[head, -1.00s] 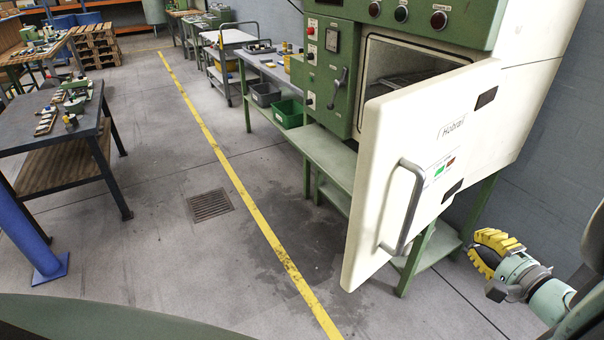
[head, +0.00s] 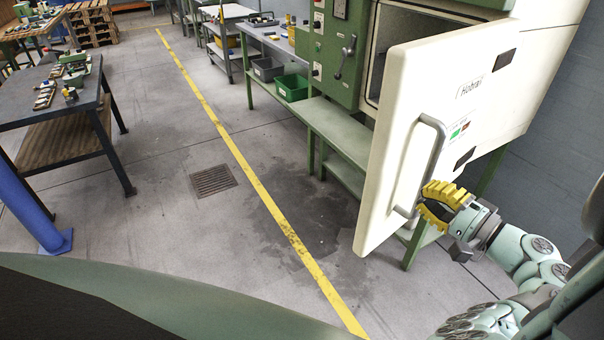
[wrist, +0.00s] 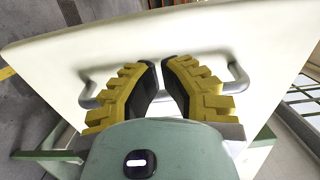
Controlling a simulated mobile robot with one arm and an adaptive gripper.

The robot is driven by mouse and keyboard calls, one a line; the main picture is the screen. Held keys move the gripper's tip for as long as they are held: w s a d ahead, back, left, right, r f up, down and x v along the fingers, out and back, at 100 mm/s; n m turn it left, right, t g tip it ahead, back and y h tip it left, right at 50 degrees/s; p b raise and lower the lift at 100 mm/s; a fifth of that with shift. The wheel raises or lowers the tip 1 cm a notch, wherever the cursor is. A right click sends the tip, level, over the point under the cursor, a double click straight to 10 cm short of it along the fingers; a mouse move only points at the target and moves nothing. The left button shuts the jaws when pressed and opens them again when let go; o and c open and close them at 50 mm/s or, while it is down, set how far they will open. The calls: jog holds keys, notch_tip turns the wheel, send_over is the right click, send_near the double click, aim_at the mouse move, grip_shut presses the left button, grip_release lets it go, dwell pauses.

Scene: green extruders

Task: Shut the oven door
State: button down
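The oven (head: 335,65) stands at the upper right with a green control panel. Its white door (head: 400,95) is swung wide open toward me, leaving part of the dark chamber (head: 395,40) in sight. The door's grey bar handle (head: 436,160) is on its outer face. My gripper (head: 424,202), with yellow ribbed fingers, is near the handle's lower end. In the wrist view, the fingers (wrist: 159,66) are partly open with a narrow gap between their tips. The handle (wrist: 238,80) runs across behind them; I cannot tell whether they touch it.
A green bench (head: 340,130) with bins stands beside the oven. A dark work table (head: 60,95) is at left, near a blue post (head: 30,215). The floor (head: 150,240) between, with a yellow line (head: 265,193), is clear.

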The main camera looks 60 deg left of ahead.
aim_at(392, 174)
jog(key=a, duration=0.1)
jog(key=a+p, duration=0.1)
jog(key=a, duration=0.3)
jog(key=shift+s+r, duration=0.2)
jog(key=shift+s, duration=0.15)
jog(key=shift+a+f+p, duration=0.2)
jog(key=shift+a+p, duration=0.2)
jog(key=shift+a, duration=0.55)
